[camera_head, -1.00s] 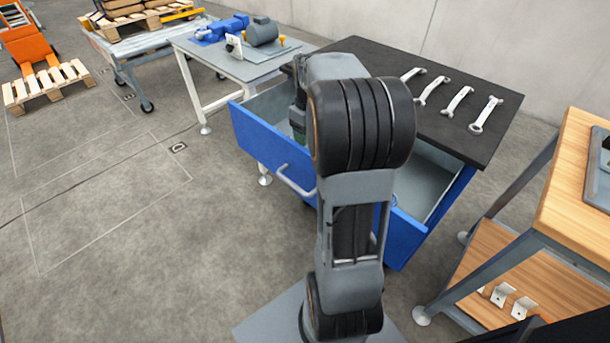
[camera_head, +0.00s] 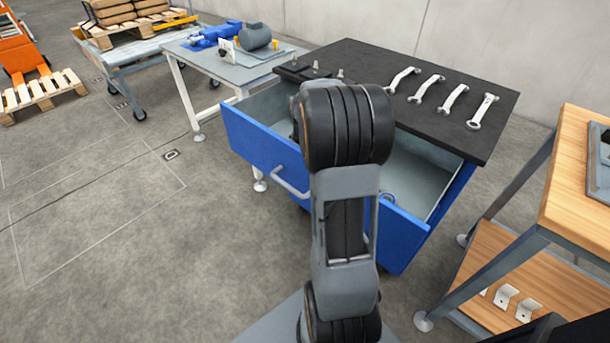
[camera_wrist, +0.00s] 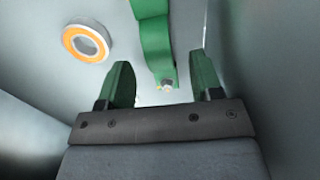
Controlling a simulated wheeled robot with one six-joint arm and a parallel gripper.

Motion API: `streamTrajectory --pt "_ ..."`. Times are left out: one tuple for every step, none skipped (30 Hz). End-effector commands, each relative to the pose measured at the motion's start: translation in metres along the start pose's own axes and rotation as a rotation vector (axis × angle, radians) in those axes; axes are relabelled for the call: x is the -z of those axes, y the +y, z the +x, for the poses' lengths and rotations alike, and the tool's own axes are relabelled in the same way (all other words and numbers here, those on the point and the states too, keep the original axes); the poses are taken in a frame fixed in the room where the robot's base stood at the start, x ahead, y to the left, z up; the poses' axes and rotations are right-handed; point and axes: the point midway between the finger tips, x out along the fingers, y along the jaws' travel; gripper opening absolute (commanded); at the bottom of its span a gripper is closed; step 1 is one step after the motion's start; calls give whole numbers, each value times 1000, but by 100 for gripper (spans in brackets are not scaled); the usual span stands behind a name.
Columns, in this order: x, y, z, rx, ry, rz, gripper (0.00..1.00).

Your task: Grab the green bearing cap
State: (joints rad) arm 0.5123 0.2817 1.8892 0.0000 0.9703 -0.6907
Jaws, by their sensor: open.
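The green bearing cap (camera_wrist: 154,40) shows in the wrist view on the pale drawer floor, running from the top edge down to a narrow end with a small bolt or hole. My gripper (camera_wrist: 162,74) is open, its two green fingers on either side of the cap's narrow end. I cannot tell whether either finger touches the cap; gaps show on both sides. In the head view my arm hides the gripper and the cap inside the open blue drawer (camera_head: 262,150).
A ring-shaped bearing with an orange band (camera_wrist: 87,42) lies left of the cap. Drawer walls stand close on both sides. Several wrenches (camera_head: 453,98) lie on the black bench top (camera_head: 420,125) above the drawer. A wooden-topped table (camera_head: 580,185) stands at the right.

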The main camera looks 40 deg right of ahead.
Motion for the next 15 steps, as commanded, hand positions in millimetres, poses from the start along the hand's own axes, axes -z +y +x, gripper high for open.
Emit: streamTrajectory --pt "0 0 11 2 -2 0 60" --pt "0 1 15 2 -3 0 60" --pt "0 1 21 2 -3 0 60" --pt "0 1 25 2 -2 0 60" --pt "0 1 29 2 -3 0 60" --pt "0 1 33 2 -3 0 60" --pt "0 1 34 2 -2 0 60" --pt "0 1 36 1 -1 0 60" --pt "0 1 36 0 0 0 60" --pt "0 1 36 0 0 0 60" --pt "0 1 36 0 0 0 60" --pt "0 1 35 0 0 0 60" --pt "0 1 35 0 0 0 60" --pt "0 1 35 0 0 0 60" --pt "0 1 35 0 0 0 58"
